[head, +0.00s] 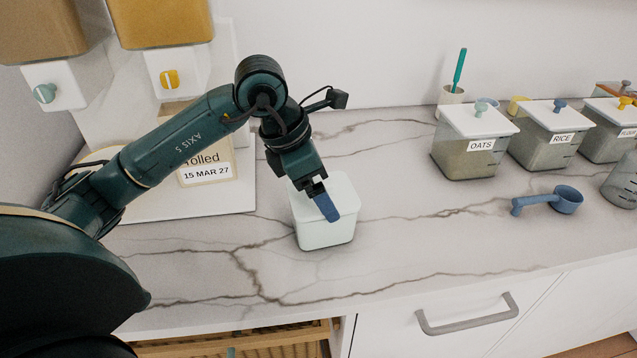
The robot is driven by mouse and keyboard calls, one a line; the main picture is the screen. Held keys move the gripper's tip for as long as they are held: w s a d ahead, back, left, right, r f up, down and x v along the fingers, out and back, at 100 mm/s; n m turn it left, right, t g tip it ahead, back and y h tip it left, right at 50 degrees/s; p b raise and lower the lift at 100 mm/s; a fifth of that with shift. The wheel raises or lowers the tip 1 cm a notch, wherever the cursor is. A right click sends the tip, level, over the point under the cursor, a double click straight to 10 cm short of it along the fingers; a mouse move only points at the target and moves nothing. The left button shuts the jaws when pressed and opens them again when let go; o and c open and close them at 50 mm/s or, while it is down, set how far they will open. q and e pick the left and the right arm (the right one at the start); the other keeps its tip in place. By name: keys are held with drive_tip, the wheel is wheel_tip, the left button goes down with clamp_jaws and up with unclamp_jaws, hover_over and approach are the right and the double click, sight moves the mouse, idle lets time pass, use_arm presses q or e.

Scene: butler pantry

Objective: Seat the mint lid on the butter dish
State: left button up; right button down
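A pale mint-white box (326,236), which looks like the butter dish, stands on the marble counter in the middle of the head view. A pale mint lid (344,194) shows at its top, looking level; part of it is hidden behind my gripper. I cannot tell whether the lid is fully seated. My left gripper (324,205) points down over the lid, with a blue fingertip in front of it. Whether its fingers are apart or closed on the lid is unclear. My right gripper is out of view.
Clear canisters labelled OATS (465,157) and RICE (545,149) stand at the back right. A blue scoop (566,200) lies before them. A white dispenser stand (230,200) is at the left. The counter between dish and scoop is clear. A drawer handle (468,315) is below.

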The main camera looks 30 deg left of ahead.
use_arm(q)
drive_tip(key=shift+f+b, duration=0.1)
drive_tip(key=shift+b, duration=0.2)
idle(0.5)
drive_tip(key=o, duration=0.8)
drive_tip(key=shift+c, duration=0.2)
drive_tip(key=shift+r+p, duration=1.55)
drive_tip(key=shift+r, duration=0.7)
drive_tip(key=shift+r+p, duration=0.85)
drive_tip(key=shift+r, duration=0.45)
